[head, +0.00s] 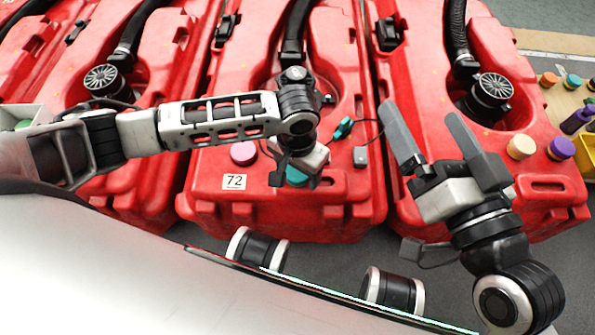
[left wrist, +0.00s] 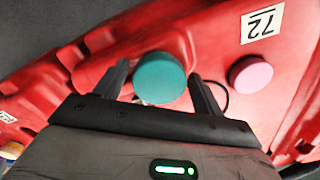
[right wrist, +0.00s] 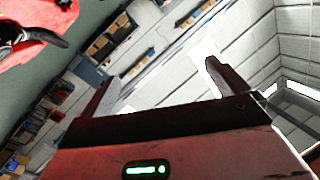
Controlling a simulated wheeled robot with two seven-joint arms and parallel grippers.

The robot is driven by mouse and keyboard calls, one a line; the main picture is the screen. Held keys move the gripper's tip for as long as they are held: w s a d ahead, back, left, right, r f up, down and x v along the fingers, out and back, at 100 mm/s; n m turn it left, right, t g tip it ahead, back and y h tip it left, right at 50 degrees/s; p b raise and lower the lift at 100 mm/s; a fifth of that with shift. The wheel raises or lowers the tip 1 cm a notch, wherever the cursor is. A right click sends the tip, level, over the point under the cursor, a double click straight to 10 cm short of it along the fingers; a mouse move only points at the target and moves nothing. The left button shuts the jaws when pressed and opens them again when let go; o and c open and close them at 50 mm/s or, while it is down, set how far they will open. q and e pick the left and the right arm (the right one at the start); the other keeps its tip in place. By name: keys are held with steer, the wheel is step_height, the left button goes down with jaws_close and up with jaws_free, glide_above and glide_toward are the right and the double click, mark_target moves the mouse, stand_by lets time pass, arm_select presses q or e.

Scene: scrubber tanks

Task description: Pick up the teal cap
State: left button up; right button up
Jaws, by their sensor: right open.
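The teal cap (head: 297,176) is on the front of the middle red tank, partly hidden under my left gripper in the head view. In the left wrist view the round teal cap (left wrist: 160,78) shows between the two fingers, with a narrow gap on each side. My left gripper (left wrist: 157,75) is open around it; its fingers are hard to make out in the head view. My right gripper (head: 420,125) is open and empty, above the right-hand red tank with its fingers pointing away from me.
A pink cap (head: 243,152) and a "72" label (head: 233,182) are on the middle tank (head: 340,205). A teal connector (head: 343,127) on a cable lies behind my left gripper. The right tank bears a cream cap (head: 521,147) and a purple cap (head: 561,149). Several coloured items stand at far right.

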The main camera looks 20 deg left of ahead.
arm_select(q)
steer(key=c, duration=0.7)
steer(key=shift+r, duration=0.15)
